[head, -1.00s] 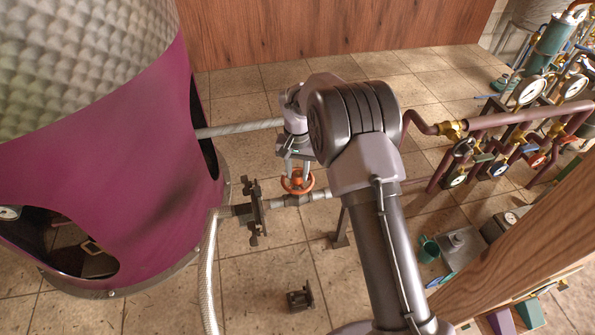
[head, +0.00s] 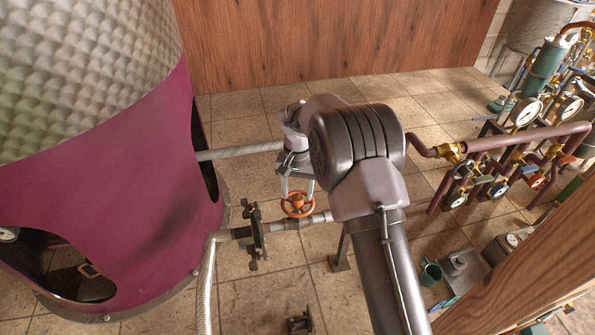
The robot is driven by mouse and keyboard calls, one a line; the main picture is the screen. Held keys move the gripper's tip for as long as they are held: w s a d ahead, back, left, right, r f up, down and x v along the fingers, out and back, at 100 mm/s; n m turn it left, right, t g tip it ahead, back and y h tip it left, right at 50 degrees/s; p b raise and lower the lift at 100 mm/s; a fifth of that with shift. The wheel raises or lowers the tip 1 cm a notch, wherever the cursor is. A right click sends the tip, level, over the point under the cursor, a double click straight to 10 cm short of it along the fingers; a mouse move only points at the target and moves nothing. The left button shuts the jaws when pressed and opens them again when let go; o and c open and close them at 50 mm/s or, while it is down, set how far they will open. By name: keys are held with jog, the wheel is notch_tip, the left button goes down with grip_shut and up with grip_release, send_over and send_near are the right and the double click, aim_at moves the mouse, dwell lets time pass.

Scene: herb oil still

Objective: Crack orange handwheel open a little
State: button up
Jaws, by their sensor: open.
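The orange handwheel (head: 297,205) sits on top of a valve on the grey horizontal pipe (head: 318,218), to the right of the maroon still. My gripper (head: 297,190) points down at the wheel from above, with its two fingers apart and their tips at or just over the rim. I cannot tell whether the tips touch the wheel. My arm hides the pipe's run further right.
The maroon still body (head: 110,200) stands at the left. A black clamp-like fitting (head: 255,233) is on the pipe left of the wheel. A brown pipe manifold with gauges (head: 480,165) stands at the right. A wooden post (head: 530,265) is at the lower right.

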aim_at(297, 197)
notch_tip(297, 197, up, 15)
jog(key=p, duration=0.1)
jog(key=shift+r+p, duration=0.2)
jog(key=shift+p, duration=0.2)
jog(key=shift+r, duration=0.1)
